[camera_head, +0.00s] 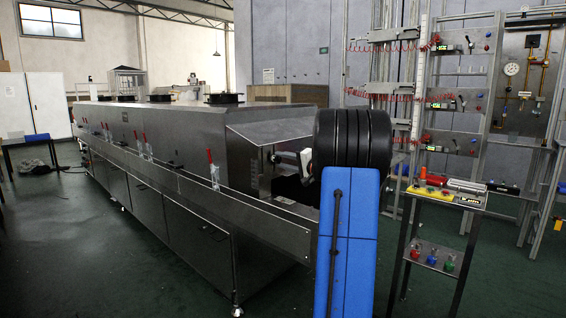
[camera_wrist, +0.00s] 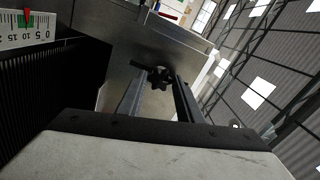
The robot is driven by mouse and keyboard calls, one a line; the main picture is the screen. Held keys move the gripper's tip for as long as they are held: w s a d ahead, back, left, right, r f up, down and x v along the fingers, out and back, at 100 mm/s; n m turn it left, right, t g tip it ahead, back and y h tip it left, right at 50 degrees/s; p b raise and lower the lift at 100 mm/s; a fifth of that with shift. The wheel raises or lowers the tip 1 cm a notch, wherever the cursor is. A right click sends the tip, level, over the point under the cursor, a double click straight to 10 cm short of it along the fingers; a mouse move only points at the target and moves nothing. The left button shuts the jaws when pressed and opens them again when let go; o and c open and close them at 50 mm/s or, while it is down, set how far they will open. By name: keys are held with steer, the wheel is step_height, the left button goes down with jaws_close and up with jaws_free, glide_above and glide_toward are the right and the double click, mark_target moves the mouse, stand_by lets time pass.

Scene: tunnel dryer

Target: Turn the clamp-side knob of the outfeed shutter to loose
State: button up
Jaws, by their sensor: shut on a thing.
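A black lobed knob (camera_wrist: 159,77) sits on a grey metal plate (camera_wrist: 115,60) in the wrist view. My gripper (camera_wrist: 161,82) has its two long fingers on either side of the knob and is shut on it. A short dark bar shows just left of the knob; I cannot tell whether it belongs to it. In the head view, my gripper (camera_head: 290,157) is at the open outfeed end of the steel tunnel dryer (camera_head: 180,135), under its sloped hood (camera_head: 268,130). The knob is hidden there.
A white scale (camera_wrist: 28,31) with a red pointer stands beside a dark ribbed surface (camera_wrist: 50,95) in the wrist view. A steel side rail (camera_head: 250,225) runs along the dryer. A small stand (camera_head: 450,195) with tools is at right, before a panel rack (camera_head: 460,95).

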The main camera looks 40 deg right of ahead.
steer(key=shift+f, duration=0.15)
steer(key=o, duration=1)
steer(key=shift+o, duration=0.2)
steer(key=shift+s, duration=0.1)
steer(key=s+d, duration=0.1)
steer(key=s, duration=1.6)
steer(key=shift+s+d, duration=0.15)
steer(key=shift+d, duration=0.05)
